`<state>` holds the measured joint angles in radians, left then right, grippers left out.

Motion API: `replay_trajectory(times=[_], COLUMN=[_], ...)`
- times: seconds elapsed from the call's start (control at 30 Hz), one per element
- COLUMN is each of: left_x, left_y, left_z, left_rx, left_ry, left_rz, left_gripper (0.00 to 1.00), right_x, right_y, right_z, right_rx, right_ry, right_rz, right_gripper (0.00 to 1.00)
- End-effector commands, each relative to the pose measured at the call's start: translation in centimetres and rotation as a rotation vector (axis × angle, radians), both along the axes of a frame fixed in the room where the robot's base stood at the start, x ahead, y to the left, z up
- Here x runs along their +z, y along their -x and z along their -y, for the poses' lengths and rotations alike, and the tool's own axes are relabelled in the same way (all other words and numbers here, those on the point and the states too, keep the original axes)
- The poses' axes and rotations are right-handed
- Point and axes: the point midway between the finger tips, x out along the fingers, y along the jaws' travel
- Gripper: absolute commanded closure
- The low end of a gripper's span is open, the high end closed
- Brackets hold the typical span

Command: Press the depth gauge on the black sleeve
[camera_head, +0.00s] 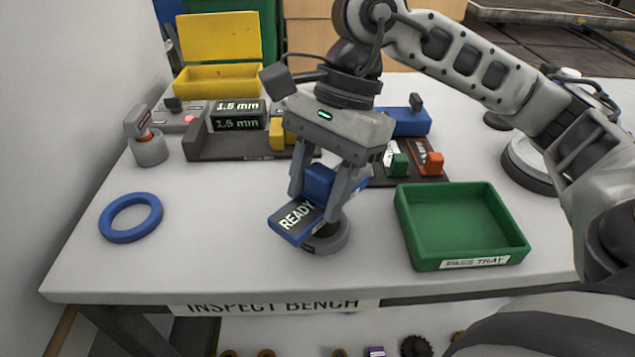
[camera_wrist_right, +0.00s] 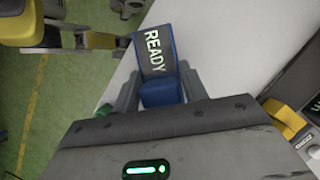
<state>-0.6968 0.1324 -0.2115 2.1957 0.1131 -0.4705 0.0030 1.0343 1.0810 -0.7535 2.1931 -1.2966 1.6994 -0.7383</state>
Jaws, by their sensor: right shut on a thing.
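My right gripper (camera_head: 327,200) is shut on the blue depth gauge (camera_head: 287,223), whose dark display reads READY. The gauge also shows in the right wrist view (camera_wrist_right: 153,50), between the fingers. A dark grey-black round sleeve (camera_head: 335,241) stands upright on the bench, directly under the gauge and partly hidden by it. I cannot tell whether the gauge touches the sleeve. The left gripper is not in view.
A blue ring (camera_head: 107,225) lies on the left. A green tray (camera_head: 418,243) labelled PASS TRAY stands right of the sleeve. Behind are a dark fixture with a 1.5 mm display (camera_head: 237,116) and an open yellow box (camera_head: 187,84).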

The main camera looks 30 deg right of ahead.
Motion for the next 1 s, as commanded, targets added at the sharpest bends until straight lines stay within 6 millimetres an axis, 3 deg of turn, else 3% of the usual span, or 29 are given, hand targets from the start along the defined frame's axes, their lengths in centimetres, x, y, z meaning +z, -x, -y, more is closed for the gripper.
replay_trajectory(times=[1.0], left_x=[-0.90], left_y=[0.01], left_z=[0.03], left_rx=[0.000], left_ry=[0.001], left_rz=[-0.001], left_gripper=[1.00], right_x=[-0.76], right_y=[-0.01], right_z=[-0.01], right_rx=[0.000], right_ry=[-0.001], right_rz=[0.000], right_gripper=[0.75])
